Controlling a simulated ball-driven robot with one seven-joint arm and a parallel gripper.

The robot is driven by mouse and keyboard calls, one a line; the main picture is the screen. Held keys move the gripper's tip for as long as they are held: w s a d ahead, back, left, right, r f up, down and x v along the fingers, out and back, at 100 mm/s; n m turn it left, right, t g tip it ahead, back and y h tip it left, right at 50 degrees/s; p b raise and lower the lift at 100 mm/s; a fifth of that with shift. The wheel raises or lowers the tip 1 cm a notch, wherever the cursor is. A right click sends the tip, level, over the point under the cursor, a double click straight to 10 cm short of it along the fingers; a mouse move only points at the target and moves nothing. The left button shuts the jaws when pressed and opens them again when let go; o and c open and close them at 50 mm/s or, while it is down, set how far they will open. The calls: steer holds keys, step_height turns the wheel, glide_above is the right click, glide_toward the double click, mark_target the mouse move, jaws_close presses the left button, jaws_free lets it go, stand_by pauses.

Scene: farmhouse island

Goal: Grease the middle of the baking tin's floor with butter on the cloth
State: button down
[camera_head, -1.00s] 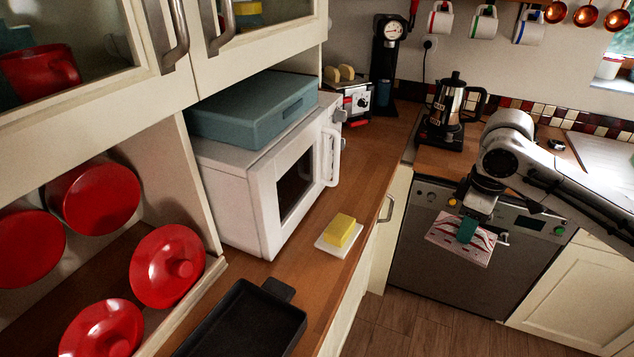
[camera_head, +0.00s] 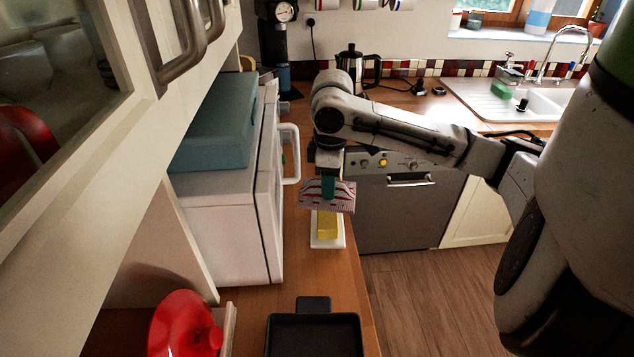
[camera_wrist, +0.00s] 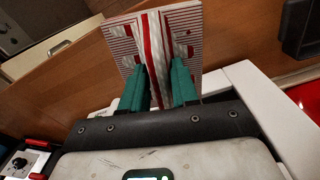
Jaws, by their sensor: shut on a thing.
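My gripper (camera_head: 328,186) is shut on a white cloth with red stripes (camera_head: 311,197). The cloth also shows in the wrist view (camera_wrist: 152,32), standing out from between the teal fingers (camera_wrist: 160,78). The yellow butter block (camera_head: 327,226) lies on a white dish (camera_head: 328,244) on the wooden counter. In the head view the cloth overlaps the butter's far end; I cannot tell whether they touch. The black baking tin (camera_head: 313,338) is nearer, at the bottom edge, partly cut off. A dark corner of it shows in the wrist view (camera_wrist: 300,28).
The white microwave (camera_head: 225,225) with a blue-grey box (camera_head: 215,125) on top stands left of the butter. A red lidded pot (camera_head: 183,328) is on the shelf at lower left. The counter (camera_head: 290,290) between dish and tin is clear. The dishwasher (camera_head: 400,205) is to the right.

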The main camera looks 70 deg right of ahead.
steer(key=shift+f+b, duration=2.45)
steer(key=shift+f, duration=0.45)
steer(key=shift+s+f, duration=0.1)
steer(key=shift+f, duration=0.5)
step_height(320, 180, up, 7)
steer(key=p, duration=0.6)
steer(key=shift+r, duration=0.15)
stand_by(0.3)
stand_by(0.5)
